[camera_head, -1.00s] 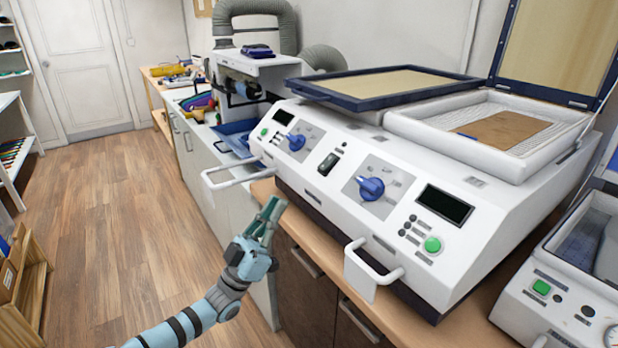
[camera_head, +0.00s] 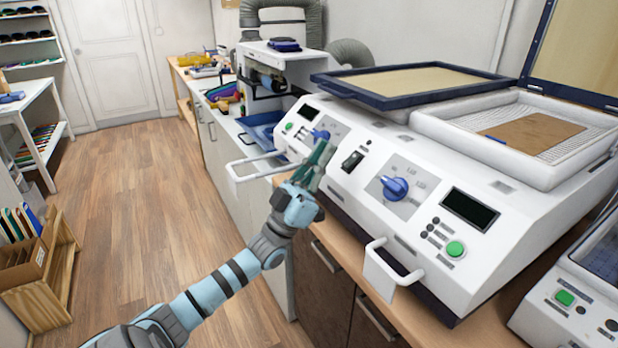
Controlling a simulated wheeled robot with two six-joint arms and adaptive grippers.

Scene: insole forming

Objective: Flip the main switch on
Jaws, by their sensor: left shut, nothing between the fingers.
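The main switch (camera_head: 352,161) is a small black rocker on the sloped front panel of the white forming machine (camera_head: 480,232), between two blue rotary knobs. My left gripper (camera_head: 322,152) is shut and empty. Its fingertips are just left of the switch in the picture, in front of the panel, and partly cover the area by the left knob (camera_head: 320,135). I cannot tell whether the fingertips touch the panel. The switch's on or off position is too small to tell. My right gripper is not in view.
The right blue knob (camera_head: 394,188), a dark display (camera_head: 469,209) and a green button (camera_head: 455,249) are on the same panel. White handles (camera_head: 388,262) stick out from the machine's front. A raised lid (camera_head: 575,50) stands at the back right. Open floor lies to the left.

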